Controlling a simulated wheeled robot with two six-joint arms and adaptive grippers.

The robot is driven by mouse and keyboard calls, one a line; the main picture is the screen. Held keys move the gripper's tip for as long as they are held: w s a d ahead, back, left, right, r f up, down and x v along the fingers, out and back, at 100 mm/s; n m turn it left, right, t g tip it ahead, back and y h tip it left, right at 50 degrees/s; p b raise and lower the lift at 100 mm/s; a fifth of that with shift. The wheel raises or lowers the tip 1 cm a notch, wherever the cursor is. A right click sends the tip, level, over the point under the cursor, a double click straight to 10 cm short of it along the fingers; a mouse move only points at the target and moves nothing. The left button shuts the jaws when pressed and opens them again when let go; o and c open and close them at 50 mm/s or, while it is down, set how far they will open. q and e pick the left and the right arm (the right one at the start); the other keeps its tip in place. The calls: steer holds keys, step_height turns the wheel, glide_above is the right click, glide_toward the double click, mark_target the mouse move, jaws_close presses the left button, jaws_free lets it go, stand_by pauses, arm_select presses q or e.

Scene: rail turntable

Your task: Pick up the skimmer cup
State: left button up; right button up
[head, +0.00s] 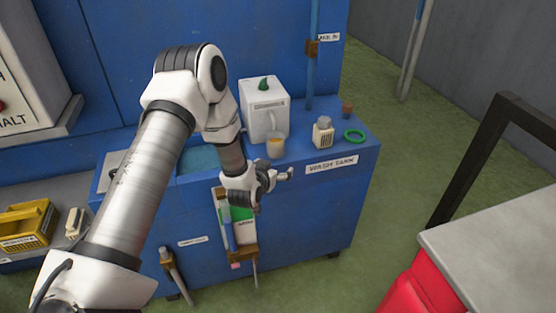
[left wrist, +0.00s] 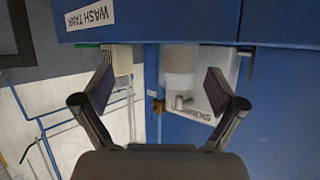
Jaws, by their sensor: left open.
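The skimmer cup (head: 275,147), a small pale cup with an orange-tan patch, stands upright on the blue wash tank (head: 312,205), close to its front edge. My left gripper (head: 284,174) is open and empty, in front of the tank and just short of the cup. In the left wrist view, which is upside down, the cup (left wrist: 180,68) lies beyond and between the spread fingers of the gripper (left wrist: 160,88), slightly right of centre. No finger touches it.
Right of the cup stand a pale bottle (head: 323,134), a green ring (head: 354,135) and a small brown item (head: 347,107). A holder with a green-and-white item (head: 240,224) hangs on the tank front. A grey-topped red cabinet (head: 490,255) stands at right.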

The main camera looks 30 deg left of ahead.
mark_target(272, 149)
arm_select(q)
steer(key=shift+n+t+y, duration=0.5)
steer(key=shift+t, duration=0.1)
steer(key=w+a, duration=0.2)
steer(key=w+a+r, duration=0.1)
steer(key=w+a, duration=0.1)
steer(key=shift+w+a+r, duration=0.2)
steer(key=shift+w, duration=0.05)
steer(key=shift+w+f, duration=0.1)
steer(key=shift+w, duration=0.25)
steer(key=x, duration=0.5)
steer(key=shift+d+f, duration=0.1)
steer(key=shift+f, duration=0.3)
steer(key=shift+s+r, duration=0.15)
steer(key=shift+c, duration=1.3)
steer(key=c, duration=0.9)
